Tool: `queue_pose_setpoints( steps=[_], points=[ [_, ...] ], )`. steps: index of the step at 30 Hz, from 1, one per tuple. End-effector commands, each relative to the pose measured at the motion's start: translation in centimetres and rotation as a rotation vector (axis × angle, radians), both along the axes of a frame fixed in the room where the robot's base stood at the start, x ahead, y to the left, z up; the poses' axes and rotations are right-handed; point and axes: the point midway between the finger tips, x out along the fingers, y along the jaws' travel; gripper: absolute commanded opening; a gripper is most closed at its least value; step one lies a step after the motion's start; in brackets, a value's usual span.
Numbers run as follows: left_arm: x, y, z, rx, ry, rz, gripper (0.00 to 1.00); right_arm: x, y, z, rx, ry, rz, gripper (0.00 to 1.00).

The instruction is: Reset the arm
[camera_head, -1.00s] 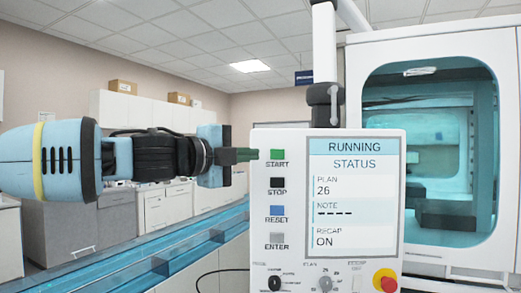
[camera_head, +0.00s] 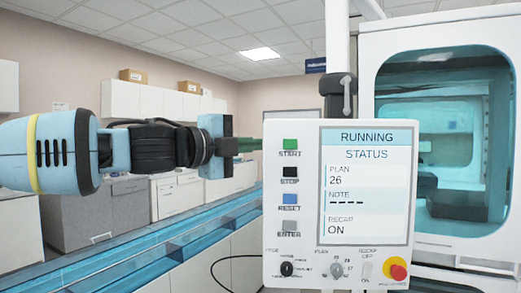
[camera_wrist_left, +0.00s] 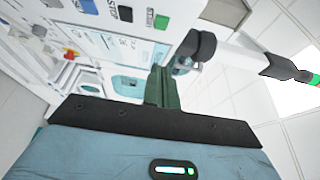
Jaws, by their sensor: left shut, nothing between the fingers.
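My left gripper (camera_head: 248,145) comes in from the left in the head view. Its green fingers are shut and empty, at the left edge of the control panel (camera_head: 300,262), level with the green START button (camera_head: 290,145). Whether the tips touch the panel is hard to tell. In the left wrist view the shut fingers (camera_wrist_left: 162,85) point toward the panel and its green button (camera_wrist_left: 161,22). The panel screen (camera_head: 367,185) reads RUNNING, STATUS, PLAN 26, RECAP ON. My right gripper is not in view.
Below START are the black STOP (camera_head: 290,172), blue RESET (camera_head: 290,199) and grey ENTER (camera_head: 289,226) buttons. A red knob (camera_head: 397,270) is at the panel's lower right. A white machine with a teal window (camera_head: 440,150) stands behind. A blue track (camera_head: 190,238) runs below my arm.

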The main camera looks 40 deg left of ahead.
Motion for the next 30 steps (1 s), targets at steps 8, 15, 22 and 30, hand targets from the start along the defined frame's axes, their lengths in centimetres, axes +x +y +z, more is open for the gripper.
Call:
queue_pose_setpoints(
  steps=[8,15,22,30],
  points=[
    [0.1,0.0,-0.1,-0.002,0.001,-0.001,0.0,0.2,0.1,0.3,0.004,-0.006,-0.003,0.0],
    [2.7,1.5,-6.1,-0.104,0.07,-0.028,0.0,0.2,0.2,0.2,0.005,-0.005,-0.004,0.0],
    [5.7,3.2,-18.2,-0.298,0.193,-0.053,0.0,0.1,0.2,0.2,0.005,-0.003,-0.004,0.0],
    [5.7,3.1,-33.5,-0.525,0.336,-0.035,0.0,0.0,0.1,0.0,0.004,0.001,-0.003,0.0]
  ],
)
